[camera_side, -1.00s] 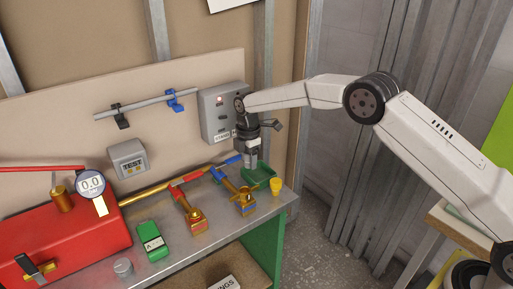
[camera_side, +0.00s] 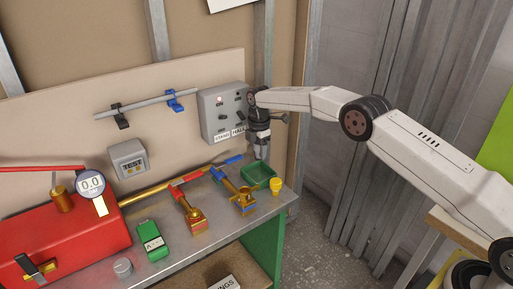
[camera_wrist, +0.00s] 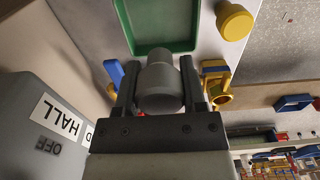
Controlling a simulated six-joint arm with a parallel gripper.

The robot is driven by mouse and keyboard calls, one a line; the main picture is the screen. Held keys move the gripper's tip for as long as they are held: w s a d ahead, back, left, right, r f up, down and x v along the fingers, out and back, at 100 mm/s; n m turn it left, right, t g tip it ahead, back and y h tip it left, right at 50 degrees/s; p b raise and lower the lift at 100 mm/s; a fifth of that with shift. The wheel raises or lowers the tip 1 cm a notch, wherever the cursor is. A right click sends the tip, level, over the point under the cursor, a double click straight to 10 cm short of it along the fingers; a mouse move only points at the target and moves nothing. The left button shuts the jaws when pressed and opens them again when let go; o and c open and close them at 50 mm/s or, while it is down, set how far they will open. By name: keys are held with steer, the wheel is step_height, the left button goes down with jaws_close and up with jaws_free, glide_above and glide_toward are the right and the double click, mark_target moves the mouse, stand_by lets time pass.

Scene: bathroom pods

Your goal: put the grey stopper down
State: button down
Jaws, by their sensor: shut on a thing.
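The grey stopper (camera_wrist: 160,85) is between the two fingers of my gripper (camera_wrist: 158,92) in the wrist view. In the side view my gripper (camera_side: 260,153) is above the back of the green tray (camera_side: 272,184), close to the grey switch box. The stopper is hard to make out there. The green tray also shows in the wrist view (camera_wrist: 164,48), just beyond the stopper, and its visible floor is bare.
A yellow cup-like piece (camera_side: 277,186) stands right of the tray by the bench edge. Brass valves with blue (camera_side: 228,183) and red (camera_side: 184,203) handles are to the left. The grey switch box (camera_side: 216,113) is on the wall behind my gripper.

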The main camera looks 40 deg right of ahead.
mark_target(259, 177)
steer(key=shift+f, duration=4.3)
steer(key=shift+f, duration=0.1)
steer(key=shift+c, duration=0.8)
jaws_free()
step_height(259, 177, up, 12)
steer(key=shift+r, duration=0.15)
